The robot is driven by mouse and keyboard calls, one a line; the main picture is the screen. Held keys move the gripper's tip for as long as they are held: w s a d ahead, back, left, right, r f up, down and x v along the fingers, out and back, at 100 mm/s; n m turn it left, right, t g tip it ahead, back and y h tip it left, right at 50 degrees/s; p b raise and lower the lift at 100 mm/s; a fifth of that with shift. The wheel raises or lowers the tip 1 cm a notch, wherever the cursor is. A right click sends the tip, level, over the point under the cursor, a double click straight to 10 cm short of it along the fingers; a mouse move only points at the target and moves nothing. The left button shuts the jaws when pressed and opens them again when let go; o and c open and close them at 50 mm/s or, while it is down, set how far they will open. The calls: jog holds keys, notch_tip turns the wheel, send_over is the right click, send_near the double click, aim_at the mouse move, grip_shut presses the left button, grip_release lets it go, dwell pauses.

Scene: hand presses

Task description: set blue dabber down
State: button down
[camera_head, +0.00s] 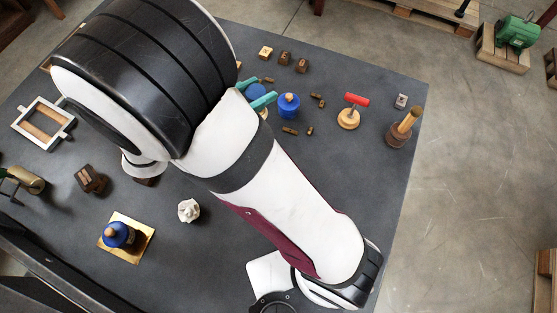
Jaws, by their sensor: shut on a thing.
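My gripper (255,92) shows only as two teal fingertips that stick out from behind my arm near the table's far side. They are shut on a blue dabber (256,90), of which only a round blue part shows between them. The rest of it and of the gripper is hidden by my arm. I cannot tell whether the dabber touches the table. A similar blue piece with a wooden knob (289,103) stands just right of the fingertips. Another blue piece with a wooden knob (117,234) is on a gold plate (140,248) at the lower left.
Small wooden blocks (284,57) and short brown pieces lie around the gripper. A white frame (43,122) and white lump (188,211) are left. Dark table (365,185) is bare right of my arm.

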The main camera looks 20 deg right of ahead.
jog(key=s+d+m+g+h, duration=0.1)
jog(key=s+d+m+g, duration=0.15)
jog(key=s, duration=0.35)
notch_tip(320, 180, down, 15)
jog(key=shift+w+f, duration=0.1)
jog(key=shift+f, duration=0.05)
jog(key=shift+f, duration=0.1)
jog(key=shift+c, duration=1.8)
grip_release()
